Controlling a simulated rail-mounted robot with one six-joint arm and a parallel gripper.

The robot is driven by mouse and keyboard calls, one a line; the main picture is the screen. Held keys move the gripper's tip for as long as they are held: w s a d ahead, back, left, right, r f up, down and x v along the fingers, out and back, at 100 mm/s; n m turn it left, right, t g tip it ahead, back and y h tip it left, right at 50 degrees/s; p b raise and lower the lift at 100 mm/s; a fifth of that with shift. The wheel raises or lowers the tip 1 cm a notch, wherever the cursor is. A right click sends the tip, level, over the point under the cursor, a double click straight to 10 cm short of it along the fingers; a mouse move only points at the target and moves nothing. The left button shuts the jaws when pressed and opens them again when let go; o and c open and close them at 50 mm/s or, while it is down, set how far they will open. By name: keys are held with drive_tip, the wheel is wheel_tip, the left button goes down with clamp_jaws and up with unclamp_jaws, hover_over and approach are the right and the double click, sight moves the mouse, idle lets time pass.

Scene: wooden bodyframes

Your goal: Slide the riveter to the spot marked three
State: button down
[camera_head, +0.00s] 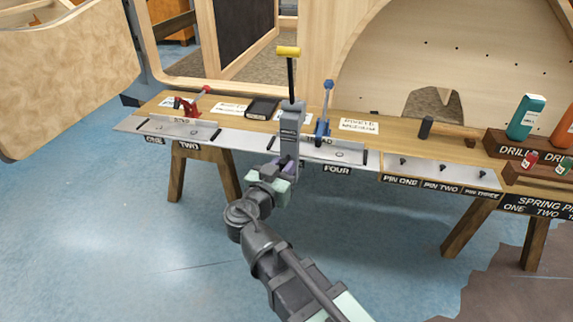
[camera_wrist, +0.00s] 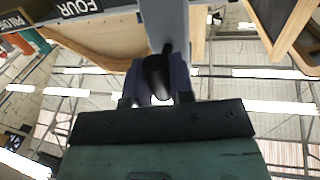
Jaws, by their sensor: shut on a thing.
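The riveter (camera_head: 291,122), as I take it, is a grey upright tool with a black lever and a yellow handle tip. It stands upright at the front edge of the bench, between the TWO and FOUR labels. My gripper (camera_head: 286,164) is at its lower end, shut on it. In the wrist view my purple fingers (camera_wrist: 160,82) close around a dark round part below a grey bar. The label for spot three is not readable; my gripper and arm cover that stretch. The FOUR label (camera_head: 337,169) is just right of my gripper.
A red lever tool (camera_head: 188,107) stands left, behind a metal plate (camera_head: 165,127). A blue lever tool (camera_head: 323,127) stands close right of the riveter. A black tray (camera_head: 262,108) lies behind. A hammer (camera_head: 426,128) and bottles (camera_head: 526,117) are further right.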

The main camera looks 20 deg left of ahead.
drive_tip(key=shift+a, duration=0.1)
drive_tip(key=c, duration=1)
unclamp_jaws()
drive_tip(key=shift+s, duration=0.1)
drive_tip(key=s, duration=0.3)
drive_tip(key=s+a, duration=0.1)
drive_tip(key=s, duration=0.6)
drive_tip(key=shift+s+a, duration=0.25)
drive_tip(key=shift+a, duration=0.15)
